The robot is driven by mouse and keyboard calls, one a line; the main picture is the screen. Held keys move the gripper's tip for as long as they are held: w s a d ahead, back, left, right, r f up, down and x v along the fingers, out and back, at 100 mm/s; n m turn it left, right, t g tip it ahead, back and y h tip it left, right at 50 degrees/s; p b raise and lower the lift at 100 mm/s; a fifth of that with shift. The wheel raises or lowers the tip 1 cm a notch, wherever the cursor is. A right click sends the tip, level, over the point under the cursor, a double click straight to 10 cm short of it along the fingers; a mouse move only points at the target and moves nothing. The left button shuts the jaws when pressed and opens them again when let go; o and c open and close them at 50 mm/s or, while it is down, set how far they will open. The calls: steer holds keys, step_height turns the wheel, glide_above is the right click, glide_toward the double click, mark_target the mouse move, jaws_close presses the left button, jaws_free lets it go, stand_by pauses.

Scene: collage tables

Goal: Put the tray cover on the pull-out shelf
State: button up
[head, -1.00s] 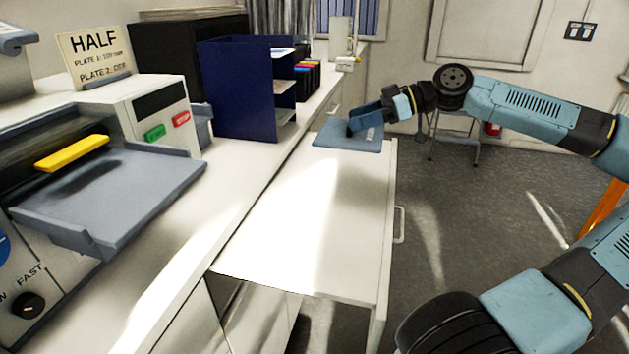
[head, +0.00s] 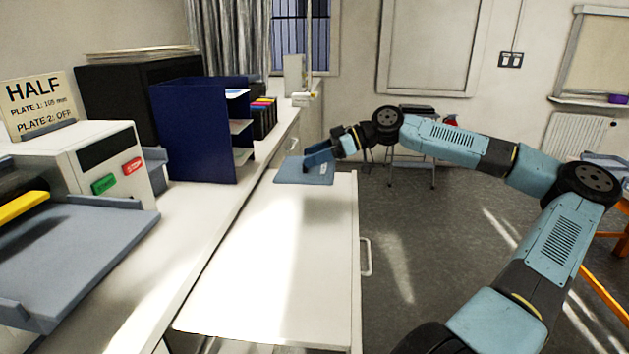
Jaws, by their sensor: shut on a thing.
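The tray cover (head: 290,174) is a flat blue-grey plate at the far end of the pull-out shelf. The pull-out shelf (head: 270,260) is a long white board extended from the counter, otherwise bare. My gripper (head: 318,158) is at the cover's far right part, shut on it, with the arm reaching in from the right. The cover looks level and lies over the shelf's far left part, near the counter edge. I cannot tell whether it rests on the shelf or hangs just above it. The fingertips are small and partly hidden.
A dark blue file holder (head: 190,130) stands on the white counter left of the shelf. A machine with a grey tray (head: 70,260) and a HALF sign (head: 40,105) is at the left. A drawer handle (head: 366,257) sticks out right of the shelf. Open floor lies to the right.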

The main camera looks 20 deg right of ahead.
steer(key=w+f, duration=0.2)
steer(key=f, duration=0.1)
steer(key=w+f, duration=0.2)
steer(key=w+d+f, duration=0.1)
steer(key=f, duration=0.2)
steer(key=shift+w+f, duration=0.35)
steer(key=shift+w, duration=0.05)
steer(key=shift+f, duration=0.35)
steer(key=shift+f, duration=0.6)
steer(key=o, duration=1.5)
